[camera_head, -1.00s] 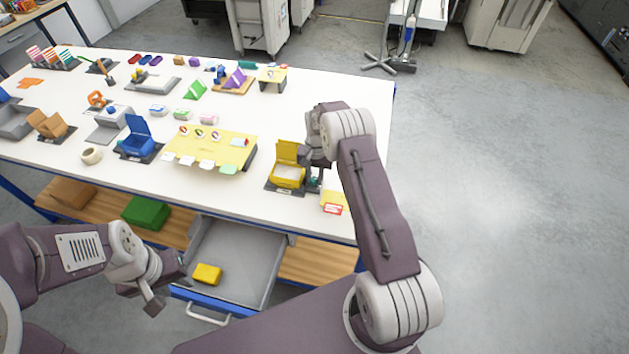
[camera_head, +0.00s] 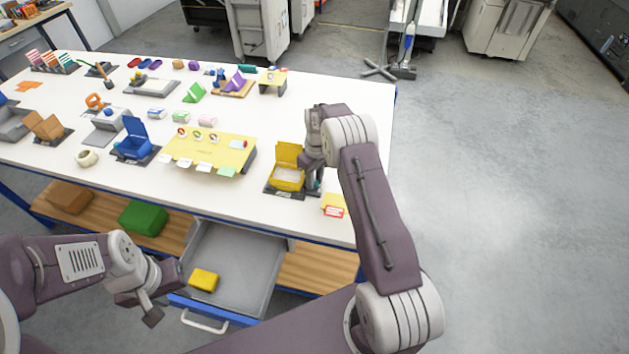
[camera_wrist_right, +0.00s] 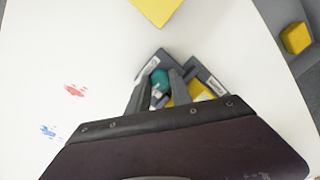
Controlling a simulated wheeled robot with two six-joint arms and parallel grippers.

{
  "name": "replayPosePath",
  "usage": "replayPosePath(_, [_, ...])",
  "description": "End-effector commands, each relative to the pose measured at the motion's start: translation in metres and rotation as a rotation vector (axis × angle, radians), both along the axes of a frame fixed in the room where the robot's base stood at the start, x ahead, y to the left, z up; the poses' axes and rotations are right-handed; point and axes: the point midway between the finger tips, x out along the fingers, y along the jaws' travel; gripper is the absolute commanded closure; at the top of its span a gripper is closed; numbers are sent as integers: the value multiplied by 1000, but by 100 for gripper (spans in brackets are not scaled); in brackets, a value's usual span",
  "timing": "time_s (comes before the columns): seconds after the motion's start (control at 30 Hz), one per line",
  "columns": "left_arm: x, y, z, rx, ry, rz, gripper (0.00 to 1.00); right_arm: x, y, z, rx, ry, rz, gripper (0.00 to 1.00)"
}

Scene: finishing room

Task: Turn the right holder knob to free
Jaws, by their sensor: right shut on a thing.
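The right holder is a dark base (camera_head: 272,190) carrying a yellow box (camera_head: 287,178) with its lid raised, near the table's right end. Its teal knob (camera_wrist_right: 159,78) shows in the right wrist view between my fingers. My right gripper (camera_head: 314,186) points down at the holder's right side and is shut on the knob; the fingers hide part of it. In the wrist view the yellow box (camera_wrist_right: 197,91) is partly hidden behind my gripper (camera_wrist_right: 158,88). I cannot read the knob's setting. My left gripper (camera_head: 164,298) hangs in front of the table, apart from the drawer, with its fingers spread and empty.
A blue box (camera_head: 133,148) on a similar base and a yellow board (camera_head: 215,150) stand left of the holder. The open drawer (camera_head: 240,255) holds a yellow block (camera_head: 204,280).

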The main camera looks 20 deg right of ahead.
Motion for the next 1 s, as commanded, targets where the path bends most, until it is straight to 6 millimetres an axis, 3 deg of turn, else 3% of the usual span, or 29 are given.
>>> replayPosePath(0.4, [0, 0, -3, 0, 0, 0, 64, -2, -1, -1, 0, 7, 151, 100])
replayPosePath(0.9, [0, 0, -3, 0, 0, 0, 64, -2, -1, -1, 0, 7, 167, 100])
replayPosePath(0.93, [0, 0, -3, 0, 0, 0, 64, -2, -1, -1, 0, 7, 167, 71])
replayPosePath(0.97, [0, 0, -3, 0, 0, 0, 64, -2, -1, -1, 0, 7, 167, 65])
replayPosePath(1.0, [0, 0, -3, 0, 0, 0, 64, -2, -1, -1, -1, 6, 166, 65])
